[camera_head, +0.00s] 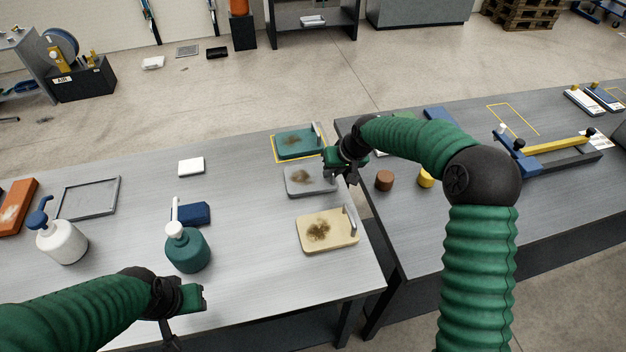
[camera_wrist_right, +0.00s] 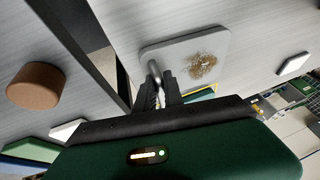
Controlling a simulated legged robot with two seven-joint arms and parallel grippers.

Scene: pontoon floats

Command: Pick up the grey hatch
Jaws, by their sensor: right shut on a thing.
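The grey hatch (camera_head: 305,181) is a flat plate with a brown stain, between the green hatch (camera_head: 297,142) and the cream hatch (camera_head: 322,234) near the table's right edge. In the right wrist view the grey hatch (camera_wrist_right: 190,58) shows its stain and a metal handle at one edge. My right gripper (camera_head: 331,170) is at that handle, its fingers (camera_wrist_right: 161,88) shut on it. I cannot tell whether the plate is clear of the table. My left gripper (camera_head: 190,299) is at the front of the table, empty, away from the hatches; its finger gap is unclear.
A yellow outline surrounds the green hatch. Pump bottles, white (camera_head: 62,241) and teal (camera_head: 187,249), stand at left, with a blue block (camera_head: 193,214) behind. A brown cylinder (camera_head: 384,180) is on the right table, across a narrow gap. The table's middle is mostly clear.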

